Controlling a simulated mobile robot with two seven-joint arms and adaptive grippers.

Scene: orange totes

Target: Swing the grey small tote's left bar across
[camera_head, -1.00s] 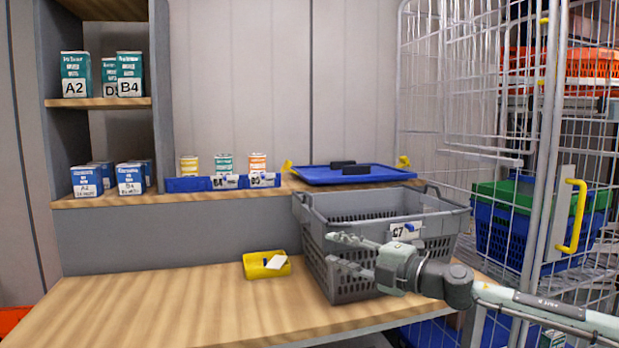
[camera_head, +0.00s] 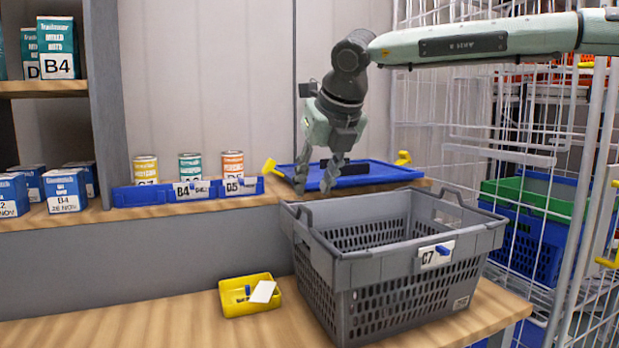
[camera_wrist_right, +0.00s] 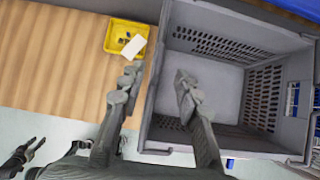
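The grey small tote (camera_head: 395,290), labelled C7, stands upright and empty on the wooden bench. My right gripper (camera_head: 314,186) points down, open and empty, above the tote's left end. In the right wrist view its fingers (camera_wrist_right: 153,95) appear on either side of the tote's left rim (camera_wrist_right: 158,75); contact is not visible. A dark finger-like shape at that view's lower left may be my left gripper (camera_wrist_right: 22,155); its opening is unclear.
A yellow tray (camera_head: 248,296) with a white card lies left of the tote. A blue lid (camera_head: 375,175) lies on the shelf behind. A blue bin (camera_head: 160,194) holds tins. A wire cage (camera_head: 560,120) stands at right. The bench's left part is clear.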

